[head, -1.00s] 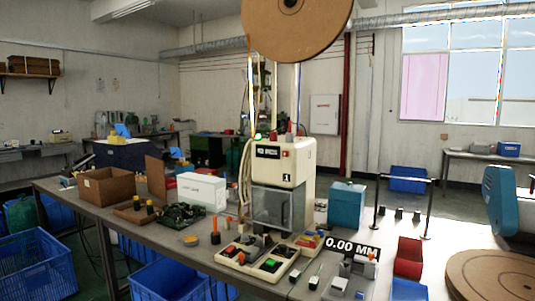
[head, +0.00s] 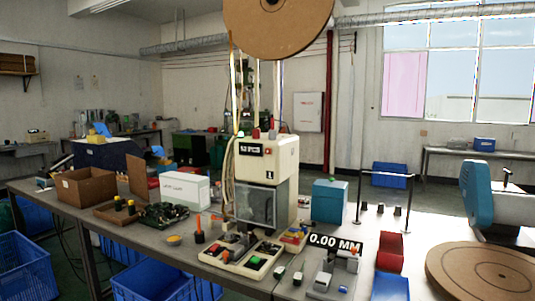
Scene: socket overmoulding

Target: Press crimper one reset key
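Crimper one (head: 264,160) is the cream machine marked "1" on the work table in the head view. It has a dark counter display (head: 250,149) on its upper front and a grey see-through guard (head: 262,206) below. Small green and red parts stand on its top. In front of it are low cream control boxes with coloured keys, among them a green key (head: 253,262) and a small red-orange key (head: 225,256). I cannot read which key is the reset key. Neither of my grippers shows in this view.
A cardboard box (head: 86,189), a white carton (head: 185,188) and a green circuit board (head: 164,213) lie left of the crimper. A teal box (head: 329,201), a "0.00 MM" gauge display (head: 335,243) and red (head: 391,250) and blue (head: 391,287) bins are to its right. A large reel (head: 278,14) hangs above.

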